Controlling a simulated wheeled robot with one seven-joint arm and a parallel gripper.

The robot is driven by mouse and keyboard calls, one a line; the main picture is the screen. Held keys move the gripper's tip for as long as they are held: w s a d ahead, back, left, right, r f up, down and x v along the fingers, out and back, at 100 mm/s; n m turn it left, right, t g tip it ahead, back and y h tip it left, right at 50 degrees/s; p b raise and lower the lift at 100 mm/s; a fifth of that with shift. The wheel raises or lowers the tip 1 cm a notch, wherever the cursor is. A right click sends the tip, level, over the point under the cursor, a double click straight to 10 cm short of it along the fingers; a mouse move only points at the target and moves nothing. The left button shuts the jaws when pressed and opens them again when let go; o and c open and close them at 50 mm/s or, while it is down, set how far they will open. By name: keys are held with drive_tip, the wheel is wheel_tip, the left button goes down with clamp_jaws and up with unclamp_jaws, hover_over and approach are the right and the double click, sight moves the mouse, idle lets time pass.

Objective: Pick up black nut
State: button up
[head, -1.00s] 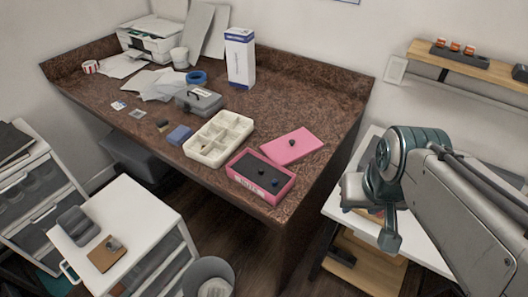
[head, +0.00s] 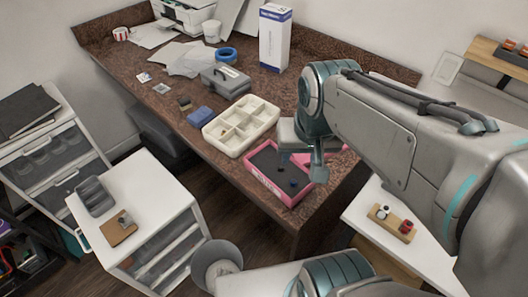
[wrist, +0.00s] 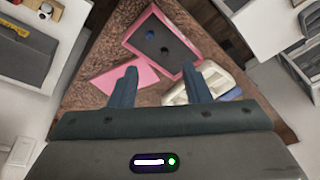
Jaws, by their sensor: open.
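The black nut (wrist: 165,51) lies inside the open pink box (wrist: 190,54), on its dark floor. A blue nut (wrist: 150,33) lies in the same box. My gripper (wrist: 158,70) is open and empty above the table, its two fingers pointing toward the box in the wrist view. The black nut shows just beyond the gap between the fingertips, with no contact seen. In the head view my gripper hangs over the back right of the pink box (head: 262,189). The pink lid (wrist: 108,81) lies beside the box, partly hidden by a finger.
A cream compartment tray (head: 213,143) stands next to the box. A grey toolbox (head: 226,84), a blue block (head: 200,117) and a tall white carton (head: 274,42) stand farther back on the brown table (head: 165,110). A white side table (head: 362,217) is at the right.

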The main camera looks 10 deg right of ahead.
drive_tip(key=w+f+m+g+b, duration=0.2)
drive_tip(key=w+f+m, duration=0.1)
drive_tip(key=w+m, duration=0.35)
drive_tip(key=m+g+b, duration=0.1)
drive_tip(key=m+b, duration=0.1)
drive_tip(key=m, duration=0.5)
hover_over(282, 166)
wheel_tip(282, 166, down, 4)
drive_tip(key=shift+n, duration=0.25)
wheel_tip(282, 166, down, 13)
drive_tip(key=shift+r+p, duration=0.1)
drive_tip(key=shift+p, duration=0.25)
clamp_jaws()
